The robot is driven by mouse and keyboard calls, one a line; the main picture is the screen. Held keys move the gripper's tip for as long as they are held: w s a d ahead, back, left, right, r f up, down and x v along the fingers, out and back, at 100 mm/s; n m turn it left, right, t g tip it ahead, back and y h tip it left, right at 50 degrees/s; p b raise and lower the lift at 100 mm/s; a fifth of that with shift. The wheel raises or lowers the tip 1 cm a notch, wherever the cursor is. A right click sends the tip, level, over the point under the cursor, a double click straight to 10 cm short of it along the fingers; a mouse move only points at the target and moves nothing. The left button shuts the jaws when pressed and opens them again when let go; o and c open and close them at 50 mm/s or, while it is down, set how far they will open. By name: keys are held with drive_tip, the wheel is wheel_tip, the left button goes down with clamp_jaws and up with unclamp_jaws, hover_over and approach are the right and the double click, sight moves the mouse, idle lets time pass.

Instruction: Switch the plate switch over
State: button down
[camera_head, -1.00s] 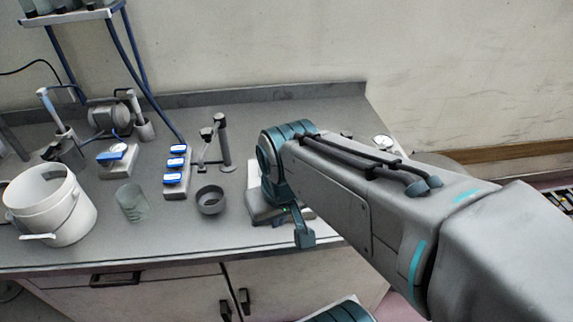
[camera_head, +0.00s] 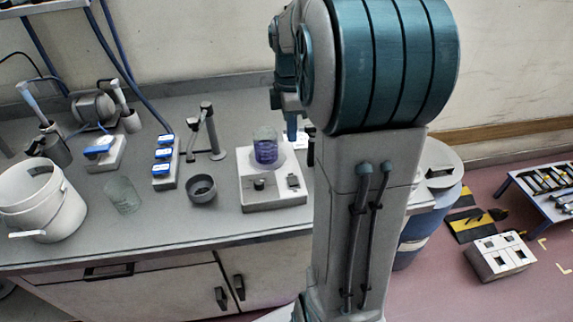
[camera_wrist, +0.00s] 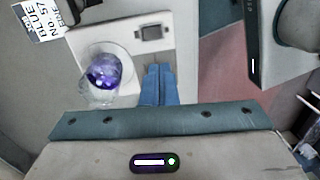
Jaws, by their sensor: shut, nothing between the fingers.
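The white plate (camera_head: 270,203) stands on the grey bench, with a glass beaker of purple liquid (camera_head: 265,147) on its round top. A dark knob (camera_head: 259,184) and a small grey switch (camera_head: 293,181) sit on its front part. In the wrist view, the switch (camera_wrist: 152,32) lies just beyond my fingertips, and the beaker (camera_wrist: 103,72) is to their left. Which way the switch is set is too small to tell. My gripper (camera_wrist: 158,68) is shut and empty, with its blue fingers together over the plate's edge. In the head view it hangs above the plate's right side, partly hidden by my arm.
A dark bowl (camera_head: 202,189), a blue-switched strip (camera_head: 164,162), a stand (camera_head: 208,135), an empty glass (camera_head: 122,195) and a white bucket (camera_head: 42,202) stand left of the plate. A label card (camera_wrist: 40,17) shows in the wrist view. A blue drum (camera_head: 425,215) stands right of the bench.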

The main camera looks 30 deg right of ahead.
sight(294, 184)
drive_tip(key=shift+w+d+n, duration=0.2)
drive_tip(key=shift+d+n, duration=0.05)
drive_tip(key=shift+n, duration=0.05)
drive_tip(key=f, duration=0.4)
drive_tip(key=s+f, duration=0.1)
drive_tip(key=f, duration=0.4)
drive_tip(key=f+p, duration=0.1)
drive_tip(key=f, duration=0.4)
drive_tip(key=shift+s+a, duration=0.25)
drive_tip(key=shift+s, duration=0.1)
